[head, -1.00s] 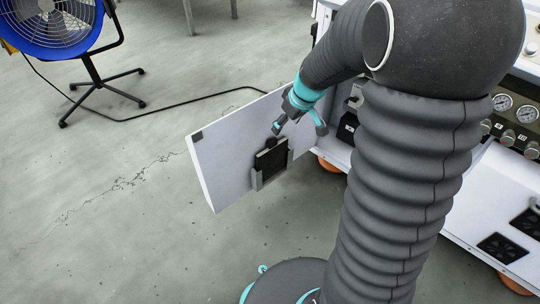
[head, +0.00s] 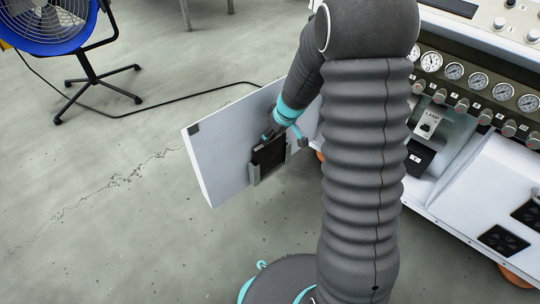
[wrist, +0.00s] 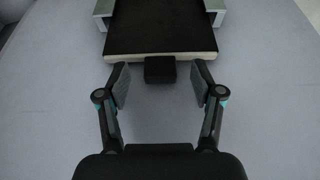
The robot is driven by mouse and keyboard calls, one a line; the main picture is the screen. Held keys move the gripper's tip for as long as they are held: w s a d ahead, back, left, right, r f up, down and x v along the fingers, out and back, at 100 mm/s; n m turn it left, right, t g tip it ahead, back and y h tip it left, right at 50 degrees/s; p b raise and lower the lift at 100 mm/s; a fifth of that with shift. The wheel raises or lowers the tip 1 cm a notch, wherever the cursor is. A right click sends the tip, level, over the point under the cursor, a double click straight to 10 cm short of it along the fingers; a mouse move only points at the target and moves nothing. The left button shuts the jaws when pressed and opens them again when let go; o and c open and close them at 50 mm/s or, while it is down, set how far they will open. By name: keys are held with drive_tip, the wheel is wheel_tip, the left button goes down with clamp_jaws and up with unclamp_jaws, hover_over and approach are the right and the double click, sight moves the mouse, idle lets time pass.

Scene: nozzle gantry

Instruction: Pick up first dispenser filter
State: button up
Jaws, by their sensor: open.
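The dispenser filter (head: 269,153) is a dark flat square panel with a pale edge. It sits in a grey bracket (head: 254,172) on the inner face of the open white door. In the wrist view the filter (wrist: 161,28) is at the top centre, with a small black tab (wrist: 160,70) sticking out from its near edge. My gripper (wrist: 160,82) is open, its two fingers on either side of the tab with gaps between them and it. In the head view my gripper (head: 284,136) is close to the filter's top, partly hidden by my arm.
The white door (head: 222,150) stands open from the machine. Gauges and knobs (head: 480,85) line the machine front at right, with a lamp switch box (head: 427,125) below. A blue fan (head: 45,22) stands at back left. The floor left of the door is clear.

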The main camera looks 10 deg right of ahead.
drive_tip(key=shift+x, duration=0.85)
clamp_jaws()
drive_tip(key=shift+r, duration=0.1)
